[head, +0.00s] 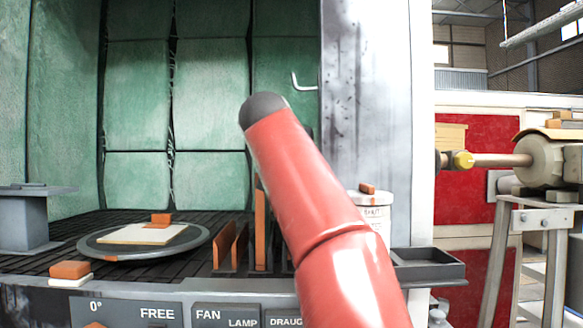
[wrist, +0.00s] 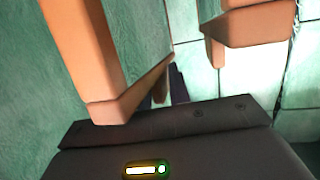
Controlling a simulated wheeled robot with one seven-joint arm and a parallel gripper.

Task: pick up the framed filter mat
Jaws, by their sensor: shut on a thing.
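My gripper (wrist: 180,86) shows in the wrist view as orange-brown parts left and upper right, above a dark body with a small lit indicator. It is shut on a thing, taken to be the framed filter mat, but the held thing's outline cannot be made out. In the head view my red arm (head: 318,190) hides the gripper and whatever is in it. No separate framed filter mat can be clearly told apart in the head view. Upright orange pieces (head: 262,230) stand in a dark rack just left of my arm.
A round turntable (head: 97,245) carries a cream board (head: 140,234) with an orange block. A grey pedestal (head: 22,220) stands at left. A white lidded tub (head: 374,212) and an empty dark tray (head: 428,265) are right of my arm. Green panels (head: 140,80) line the booth.

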